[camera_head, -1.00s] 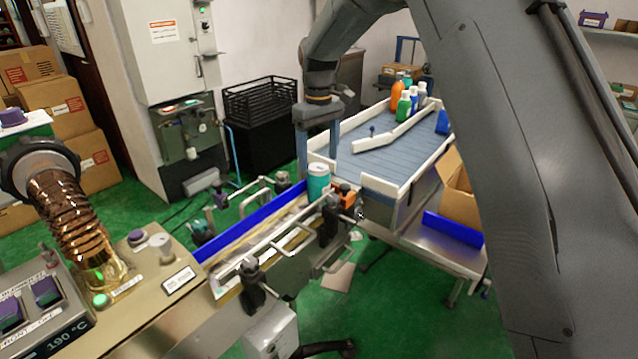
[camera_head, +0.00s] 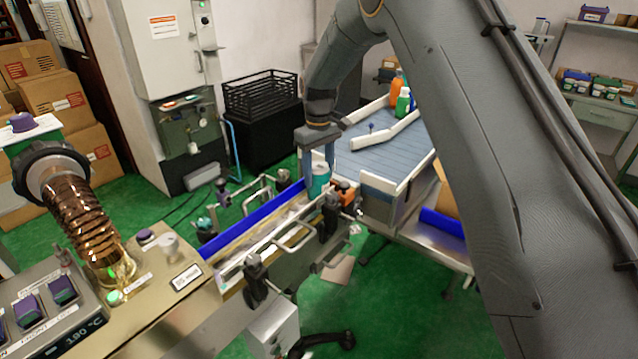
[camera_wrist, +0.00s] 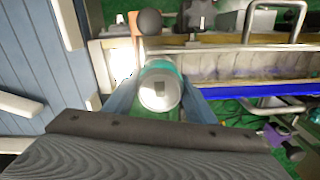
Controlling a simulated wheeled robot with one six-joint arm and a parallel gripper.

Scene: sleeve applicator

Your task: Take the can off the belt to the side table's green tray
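The can (camera_head: 320,174) is teal with a silver top and stands upright on the belt, near its far end between the guide rails. My gripper (camera_head: 318,165) points down over it, with one finger on each side. In the wrist view the can (camera_wrist: 160,88) shows its round silver top between the two fingers of my gripper (camera_wrist: 160,95). The fingers look very close to its sides, and I cannot tell if they press on it. The belt (camera_head: 262,232) runs beside a blue rail. I cannot make out a green tray on a side table.
A blue-grey slatted table (camera_head: 385,158) with white rails and bottles stands just behind the can. Black clamps and metal guide handles (camera_head: 297,238) line the belt's near side. A coiled copper-coloured unit (camera_head: 85,225) stands left. A shelf table (camera_head: 600,105) holds small items at far right.

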